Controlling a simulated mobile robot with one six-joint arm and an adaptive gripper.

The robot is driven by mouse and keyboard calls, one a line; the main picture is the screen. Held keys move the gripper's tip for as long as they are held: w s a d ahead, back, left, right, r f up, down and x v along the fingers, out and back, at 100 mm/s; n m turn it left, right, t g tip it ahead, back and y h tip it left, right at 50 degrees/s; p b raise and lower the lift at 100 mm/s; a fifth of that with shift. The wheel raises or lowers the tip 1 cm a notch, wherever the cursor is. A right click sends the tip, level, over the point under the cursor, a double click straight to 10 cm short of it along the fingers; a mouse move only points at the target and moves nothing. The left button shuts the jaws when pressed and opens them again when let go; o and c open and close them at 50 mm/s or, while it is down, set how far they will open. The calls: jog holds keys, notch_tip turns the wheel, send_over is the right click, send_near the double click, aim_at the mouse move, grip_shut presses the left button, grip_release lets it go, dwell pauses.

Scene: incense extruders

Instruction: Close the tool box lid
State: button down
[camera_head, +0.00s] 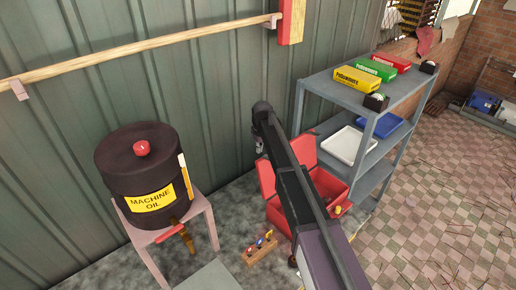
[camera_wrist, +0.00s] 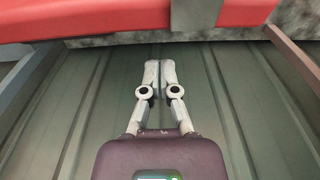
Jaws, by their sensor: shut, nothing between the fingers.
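The red tool box (camera_head: 329,187) stands on the floor beside the shelf in the head view. Its lid (camera_head: 267,179) is open and tilted up on the wall side, and my dark arm crosses in front of the box and lid, hiding their middle. My gripper (camera_wrist: 160,66) is shut and empty in the wrist view, its two fingertips together. A red surface (camera_wrist: 130,20), apparently part of the tool box, spans the top of that view beyond the fingertips. In the head view the gripper is mostly hidden by the arm.
A grey shelf (camera_head: 333,91) with boxes and trays stands right of the tool box. A machine oil drum (camera_head: 142,175) sits on a stand at the left. A small wooden tool holder (camera_head: 260,250) is on the floor left of the box. Tiled floor at the right is open.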

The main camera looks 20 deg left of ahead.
jog(key=shift+s+d+r, duration=0.25)
jog(key=shift+s+d, duration=0.15)
jog(key=shift+d, duration=0.2)
jog(key=shift+s+d+r, duration=0.2)
jog(key=shift+s+d, duration=0.2)
jog(key=shift+d, duration=0.2)
jog(key=shift+s+d+r+y+p, duration=0.2)
jog(key=shift+s+d+y+p, duration=0.15)
jog(key=shift+d, duration=0.1)
